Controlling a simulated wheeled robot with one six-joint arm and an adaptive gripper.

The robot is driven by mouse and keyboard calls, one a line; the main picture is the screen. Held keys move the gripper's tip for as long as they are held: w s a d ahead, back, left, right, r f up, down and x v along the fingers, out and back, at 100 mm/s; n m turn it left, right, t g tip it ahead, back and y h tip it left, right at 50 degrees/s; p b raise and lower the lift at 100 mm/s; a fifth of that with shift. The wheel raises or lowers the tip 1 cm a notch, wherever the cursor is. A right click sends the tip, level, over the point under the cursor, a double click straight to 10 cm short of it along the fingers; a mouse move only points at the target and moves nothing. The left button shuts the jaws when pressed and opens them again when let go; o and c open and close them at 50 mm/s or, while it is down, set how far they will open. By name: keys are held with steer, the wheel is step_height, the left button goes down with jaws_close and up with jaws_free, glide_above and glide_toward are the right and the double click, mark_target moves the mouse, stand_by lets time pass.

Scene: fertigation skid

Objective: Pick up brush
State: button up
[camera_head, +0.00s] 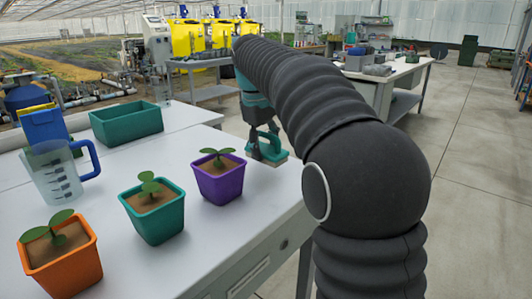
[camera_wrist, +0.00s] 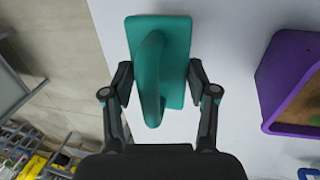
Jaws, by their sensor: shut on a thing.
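The brush (camera_head: 272,153) has a teal arched handle and a flat teal back. In the head view it is at the far right corner of the white table. In the wrist view the brush (camera_wrist: 178,45) lies between my fingers, with its handle toward the camera. My gripper (camera_head: 262,137) comes down on it from above. In the wrist view my gripper (camera_wrist: 160,85) has a fingertip on each side of the brush, shut on it. The bristles are hidden, and I cannot tell whether the brush touches the table.
A purple pot (camera_head: 219,181) with a seedling stands just left of the brush, with a teal pot (camera_head: 156,222) and an orange pot (camera_head: 62,268) nearer. A clear jug (camera_head: 55,178) and a green tray (camera_head: 126,124) are at the left. The table's right edge is close to the brush.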

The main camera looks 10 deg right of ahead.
steer(key=s+d+r, duration=0.6)
steer(key=s+r, duration=0.2)
steer(key=s, duration=0.1)
steer(key=shift+s+d, duration=0.2)
steer(key=shift+s, duration=0.2)
steer(key=o, duration=0.6)
steer(key=c, duration=0.4)
